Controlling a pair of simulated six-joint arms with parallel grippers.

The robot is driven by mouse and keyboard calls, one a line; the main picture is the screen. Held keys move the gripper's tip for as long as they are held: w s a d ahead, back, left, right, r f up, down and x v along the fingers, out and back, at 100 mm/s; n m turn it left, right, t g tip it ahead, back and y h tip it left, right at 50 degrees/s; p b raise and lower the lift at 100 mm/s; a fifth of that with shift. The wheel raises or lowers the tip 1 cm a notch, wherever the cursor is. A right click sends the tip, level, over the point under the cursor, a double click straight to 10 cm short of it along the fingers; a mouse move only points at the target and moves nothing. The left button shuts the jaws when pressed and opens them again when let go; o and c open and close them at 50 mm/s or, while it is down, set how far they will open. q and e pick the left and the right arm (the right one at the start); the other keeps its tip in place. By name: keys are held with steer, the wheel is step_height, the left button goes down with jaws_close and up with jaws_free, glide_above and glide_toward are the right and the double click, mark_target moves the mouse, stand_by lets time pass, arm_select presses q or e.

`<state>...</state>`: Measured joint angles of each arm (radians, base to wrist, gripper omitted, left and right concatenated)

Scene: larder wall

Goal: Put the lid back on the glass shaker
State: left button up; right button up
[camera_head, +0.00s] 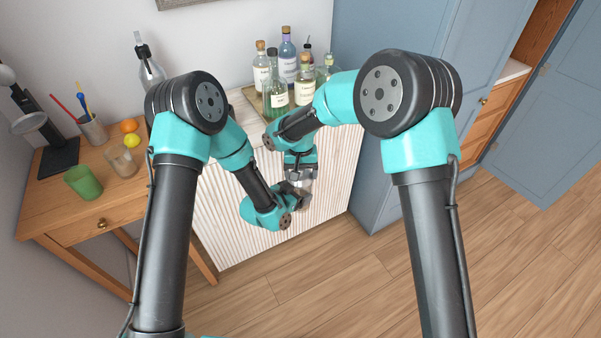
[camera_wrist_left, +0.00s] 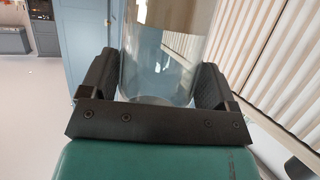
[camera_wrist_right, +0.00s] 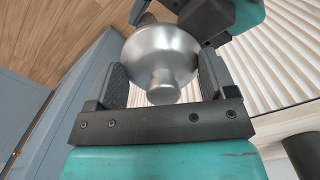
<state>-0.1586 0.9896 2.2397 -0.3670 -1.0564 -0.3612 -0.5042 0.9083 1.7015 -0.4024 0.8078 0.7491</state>
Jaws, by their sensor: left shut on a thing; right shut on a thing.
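The glass shaker (camera_wrist_left: 160,68) is clear and fills the space between the fingers of my left gripper (camera_wrist_left: 162,82) in the left wrist view. My left gripper is shut on its sides. The silver metal lid (camera_wrist_right: 165,58), domed with a narrower round cap, is between the fingers of my right gripper (camera_wrist_right: 158,82) in the right wrist view. My right gripper is shut on it. In the head view both grippers are close together before the white ribbed cabinet, the right one above the left. I cannot tell whether lid and glass touch.
The white ribbed cabinet (camera_head: 225,215) is close behind the grippers. A tray of several bottles (camera_head: 277,97) stands on it. A wooden table (camera_head: 60,195) with a green cup (camera_head: 83,182) and fruit is at left. The floor (camera_head: 330,275) in front is clear.

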stand_by(0.6)
steer(key=shift+w+f, duration=0.15)
steer(key=shift+f, duration=0.05)
steer(key=o, duration=1.3)
steer(key=r, duration=0.8)
steer(key=w+r, duration=0.1)
steer(key=r, duration=0.3)
steer(key=shift+d, duration=0.15)
